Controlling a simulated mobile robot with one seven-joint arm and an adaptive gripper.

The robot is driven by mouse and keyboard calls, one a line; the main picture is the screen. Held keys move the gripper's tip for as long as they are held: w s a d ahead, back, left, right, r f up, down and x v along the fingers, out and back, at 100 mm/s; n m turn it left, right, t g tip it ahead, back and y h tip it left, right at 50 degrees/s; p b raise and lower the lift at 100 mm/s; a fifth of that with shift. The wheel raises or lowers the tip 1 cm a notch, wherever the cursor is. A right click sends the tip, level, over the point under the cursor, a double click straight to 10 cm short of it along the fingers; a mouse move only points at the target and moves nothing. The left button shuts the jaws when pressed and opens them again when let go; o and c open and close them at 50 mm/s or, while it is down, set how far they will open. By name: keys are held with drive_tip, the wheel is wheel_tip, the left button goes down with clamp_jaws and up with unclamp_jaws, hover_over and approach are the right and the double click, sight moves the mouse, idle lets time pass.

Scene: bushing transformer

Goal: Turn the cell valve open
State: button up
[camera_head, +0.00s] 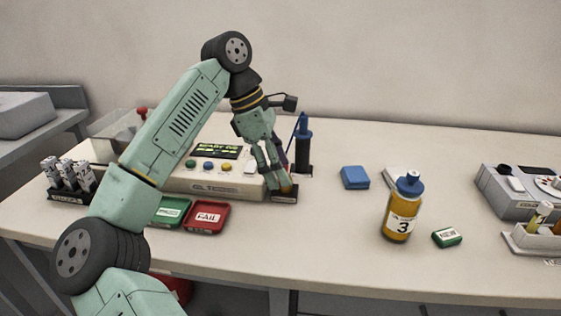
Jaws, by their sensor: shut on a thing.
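My gripper (274,180) points down at the right end of the cream tester (215,182). Its fingers are shut on a small part at a low dark block (284,197). I take this part to be the cell valve; the fingers mostly hide it, and its turned position cannot be told. A bit of orange-yellow shows beside the fingertips. The tester has a lit green display (217,151) and several coloured buttons.
A blue-topped dark pen-like tool (304,145) stands upright close behind my gripper. Green (171,211) and red (206,216) trays lie in front of the tester. An amber bottle (401,210) and blue block (355,177) stand right. The front middle table is clear.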

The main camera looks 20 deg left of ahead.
idle(0.4)
drive_tip(key=o, duration=1.2)
drive_tip(key=shift+c, duration=0.2)
drive_tip(key=v, duration=1.2)
